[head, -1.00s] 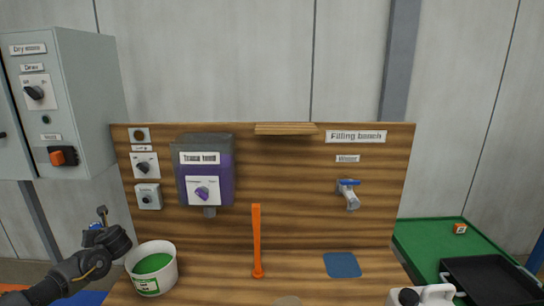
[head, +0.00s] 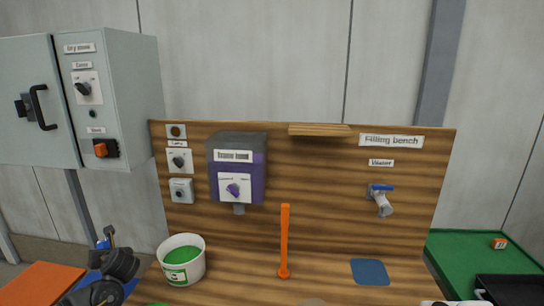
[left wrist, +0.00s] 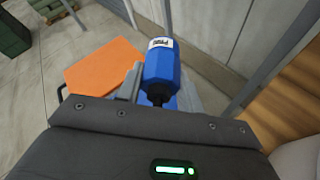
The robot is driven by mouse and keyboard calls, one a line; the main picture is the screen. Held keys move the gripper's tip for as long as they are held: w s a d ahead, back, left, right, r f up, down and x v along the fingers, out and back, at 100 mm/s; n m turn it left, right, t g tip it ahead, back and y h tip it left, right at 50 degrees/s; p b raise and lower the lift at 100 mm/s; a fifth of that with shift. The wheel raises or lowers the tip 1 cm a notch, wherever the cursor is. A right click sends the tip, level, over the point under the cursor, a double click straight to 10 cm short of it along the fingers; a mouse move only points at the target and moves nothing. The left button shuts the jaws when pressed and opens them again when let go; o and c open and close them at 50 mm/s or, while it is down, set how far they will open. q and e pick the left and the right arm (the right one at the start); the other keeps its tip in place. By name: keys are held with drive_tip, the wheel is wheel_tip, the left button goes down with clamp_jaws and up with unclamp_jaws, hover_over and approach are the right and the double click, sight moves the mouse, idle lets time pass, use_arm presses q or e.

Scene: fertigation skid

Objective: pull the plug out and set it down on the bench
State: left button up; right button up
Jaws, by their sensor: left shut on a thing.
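My left gripper (left wrist: 160,88) is shut on a blue cylindrical thing (left wrist: 162,68) with a white label, seemingly the plug. The label is too small to read. In the head view my left gripper (head: 104,245) is at the lower left, left of the bucket, with a little blue showing at it. The wooden bench (head: 235,285) fills the lower middle, with a wooden back panel behind it. No socket shows around the blue thing. My right gripper is not in view.
A white bucket (head: 182,260) with green contents stands at the bench's left. An orange upright handle (head: 285,240) and a blue pad (head: 370,272) are farther right. An orange panel (head: 40,284) lies at lower left. A grey cabinet (head: 130,100) stands at left.

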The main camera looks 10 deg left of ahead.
use_arm(q)
drive_tip(key=w+d+r+m+t+h, duration=0.1)
drive_tip(key=w+d+r+m+t, duration=0.15)
drive_tip(key=d, duration=0.35)
drive_tip(key=w+d+r+m+t+h, duration=0.1)
drive_tip(key=w+d+r+h, duration=0.15)
drive_tip(key=d, duration=0.45)
drive_tip(key=s+d+r+m+t+h, duration=0.1)
drive_tip(key=s+d+r+m+h, duration=0.1)
drive_tip(key=d, duration=0.8)
drive_tip(key=s+d+r+m+t+h, duration=0.1)
drive_tip(key=s+d+r+m+h, duration=0.1)
drive_tip(key=d+r, duration=0.5)
drive_tip(key=s+d+r+m+t+h, duration=0.2)
drive_tip(key=d+r+m+h, duration=0.2)
drive_tip(key=d, duration=1)
drive_tip(key=shift+s+r+m+h, duration=0.15)
drive_tip(key=shift+m+h, duration=0.2)
drive_tip(key=shift+m, duration=0.2)
